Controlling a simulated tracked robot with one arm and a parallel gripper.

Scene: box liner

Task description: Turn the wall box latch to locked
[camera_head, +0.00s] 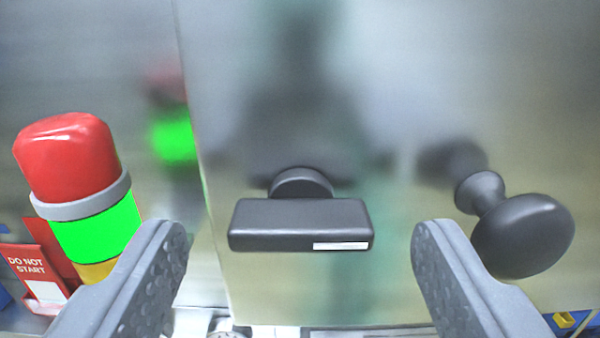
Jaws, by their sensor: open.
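The wall box latch (298,222) is a dark grey bar handle on a round hub, at the middle of the metal wall box door (390,90). The bar lies about level, with a small white mark at its lower right. My gripper (298,250) is open, its two grey fingers at the lower left and lower right of the latch. There is a gap on both sides, and neither finger appears to touch the bar.
A dark round knob (520,232) sticks out of the door right of the latch, close to my right finger. A red, green and yellow stack light (68,165) stands at the left, near my left finger. A red "DO NOT START" tag (28,262) is beside it.

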